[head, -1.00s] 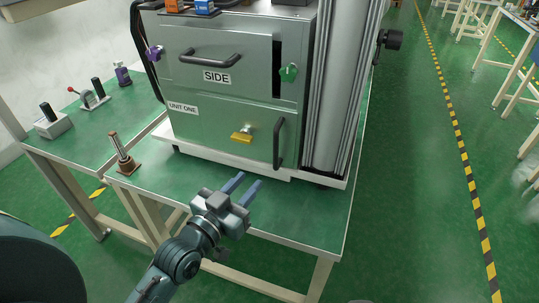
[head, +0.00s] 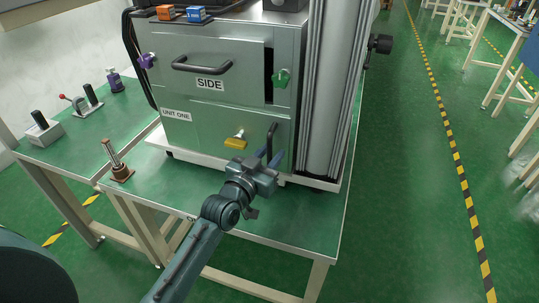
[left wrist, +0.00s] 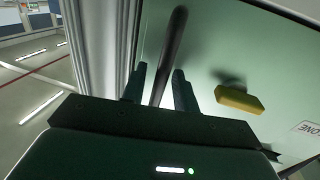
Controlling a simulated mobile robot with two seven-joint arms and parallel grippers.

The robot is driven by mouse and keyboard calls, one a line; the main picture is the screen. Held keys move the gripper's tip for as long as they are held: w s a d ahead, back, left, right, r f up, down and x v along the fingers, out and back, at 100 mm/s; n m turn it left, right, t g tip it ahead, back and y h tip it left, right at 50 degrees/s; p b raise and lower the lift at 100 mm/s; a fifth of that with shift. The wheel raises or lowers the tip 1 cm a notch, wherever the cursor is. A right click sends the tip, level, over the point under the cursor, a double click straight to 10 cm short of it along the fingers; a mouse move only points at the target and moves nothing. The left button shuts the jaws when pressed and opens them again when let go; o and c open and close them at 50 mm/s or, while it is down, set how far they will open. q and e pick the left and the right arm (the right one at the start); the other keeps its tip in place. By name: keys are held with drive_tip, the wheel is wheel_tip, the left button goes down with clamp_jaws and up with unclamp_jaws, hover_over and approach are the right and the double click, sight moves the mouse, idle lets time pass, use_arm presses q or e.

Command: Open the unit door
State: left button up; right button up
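The unit door (head: 200,132) is the lower grey panel marked "UNIT ONE" on the metal cabinet; it looks closed. Its black vertical handle (head: 272,135) is at the panel's right side, partly hidden by my gripper. A yellow knob (head: 236,141) is to the handle's left. My left gripper (head: 271,155) is at the handle's lower part. In the left wrist view the handle (left wrist: 172,50) runs between the two open fingertips (left wrist: 160,74), with gaps beside it. The yellow knob (left wrist: 240,98) is right of the fingers there. My right gripper is out of view.
The upper "SIDE" panel (head: 230,92) has a horizontal black handle (head: 206,66) and a green knob (head: 281,78). A grey column (head: 325,90) stands right of the door. A brown-based post (head: 121,172) stands on the green table (head: 190,200); its front is free.

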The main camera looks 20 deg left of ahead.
use_arm(q)
clamp_jaws()
idle(0.4)
drive_tip(key=shift+s, duration=0.1)
